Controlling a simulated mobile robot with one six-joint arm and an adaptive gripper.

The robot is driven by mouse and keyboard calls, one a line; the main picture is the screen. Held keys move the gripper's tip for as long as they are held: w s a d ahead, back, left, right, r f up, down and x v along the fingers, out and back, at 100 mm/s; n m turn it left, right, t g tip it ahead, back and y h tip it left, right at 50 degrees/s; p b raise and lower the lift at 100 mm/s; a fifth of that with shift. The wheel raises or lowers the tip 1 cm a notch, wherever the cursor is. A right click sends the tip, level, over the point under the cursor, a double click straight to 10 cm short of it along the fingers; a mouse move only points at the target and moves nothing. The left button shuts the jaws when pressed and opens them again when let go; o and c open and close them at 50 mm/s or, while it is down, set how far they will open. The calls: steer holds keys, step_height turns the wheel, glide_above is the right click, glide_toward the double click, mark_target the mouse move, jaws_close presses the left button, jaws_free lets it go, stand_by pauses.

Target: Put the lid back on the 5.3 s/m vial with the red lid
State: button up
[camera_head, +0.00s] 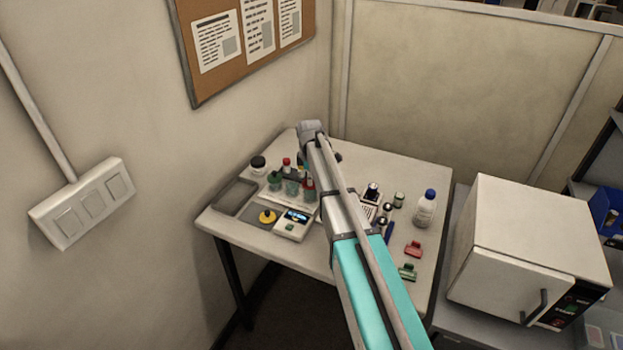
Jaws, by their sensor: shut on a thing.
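My gripper (307,176) is small and partly hidden by my own arm, over the right end of a row of small vials. It is shut on a small red thing that looks like the red lid (309,183). A vial (310,195) stands just below; I cannot tell whether lid and vial touch. Another red-topped vial (287,164) stands at the back of the row. Green-tinted vials (275,181) stand to the left. Labels are too small to read, so the 5.3 s/m marking cannot be made out.
The white table (330,262) also bears a grey tray (234,197), a yellow thing (267,216), a meter with a display (293,224), a blue-capped bottle (425,208), and red (413,248) and green (407,272) clips. A white oven-like box (530,250) stands right.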

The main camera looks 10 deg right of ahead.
steer(key=shift+f+b, duration=0.75)
steer(key=shift+f, duration=0.3)
steer(key=shift+f, duration=0.15)
stand_by(1.9)
steer(key=o, duration=0.9)
steer(key=o, duration=0.5)
steer(key=shift+w, duration=0.1)
steer(key=shift+c, duration=0.2)
